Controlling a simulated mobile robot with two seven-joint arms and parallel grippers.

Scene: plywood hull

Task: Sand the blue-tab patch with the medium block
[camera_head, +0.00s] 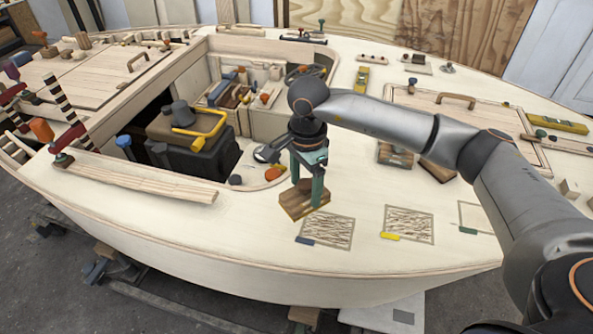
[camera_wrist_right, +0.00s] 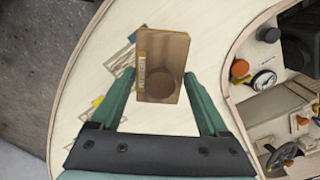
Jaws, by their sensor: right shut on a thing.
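My right gripper (camera_head: 308,188) is shut on a wooden sanding block (camera_head: 304,203), which has a round brown knob in the right wrist view (camera_wrist_right: 165,86). A label strip runs along one side of the block; I cannot read its grade. The block hangs just left of and above the blue-tab patch (camera_head: 328,232), a scribbled square on the pale deck with a blue tab at its lower left corner. In the right wrist view the patch (camera_wrist_right: 120,62) is partly hidden behind the block. My left gripper is not in view.
The yellow-tab patch (camera_head: 409,225) and an outlined green-tab patch (camera_head: 475,217) lie to the right. Two other blocks (camera_head: 394,156) (camera_head: 437,170) sit behind them. An open well with a black box (camera_head: 190,155) and yellow-handled tool is left. The front deck edge is near.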

